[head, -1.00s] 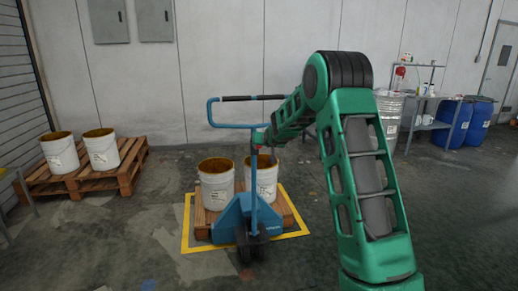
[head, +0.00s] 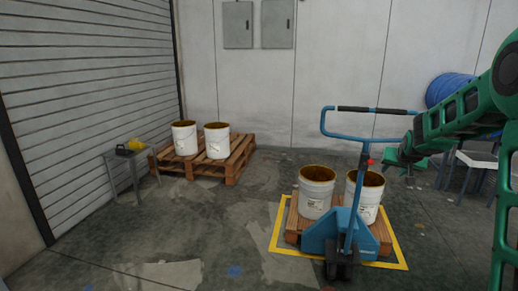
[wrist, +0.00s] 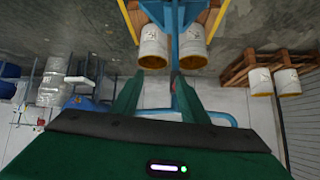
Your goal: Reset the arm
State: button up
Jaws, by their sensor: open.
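My green arm comes in from the right edge of the head view. My gripper (head: 404,153) is at its far end, in line with the right side of the blue pallet jack (head: 340,232). In the wrist view, where the scene hangs upside down, both green fingers of my gripper (wrist: 157,75) are spread apart with nothing held between them. Beyond them show the jack's blue handle and two white buckets. I cannot tell how far the fingertips are from the jack.
Two open white buckets (head: 317,192) stand on a wooden pallet (head: 293,226) inside a yellow floor outline (head: 277,240). Another pallet (head: 233,172) with two buckets is by the wall. A small grey table (head: 118,170) stands left. The floor at front left is clear.

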jog(key=s+a+f+g+y, duration=0.1)
jog(key=s+a+g, duration=0.2)
jog(key=s, duration=1.4)
jog(key=s+a+f+m+g+y, duration=0.1)
jog(key=s+a+g, duration=0.2)
jog(key=s, duration=1.5)
jog(key=s+a+f+g+y, duration=0.1)
jog(key=s+a+g, duration=0.2)
jog(key=s, duration=1.4)
jog(key=shift+s+a+f, duration=0.15)
jog(key=shift+a+f, duration=0.15)
jog(key=shift+a, duration=0.1)
jog(key=shift+w+f, duration=0.25)
jog(key=shift+w, duration=0.4)
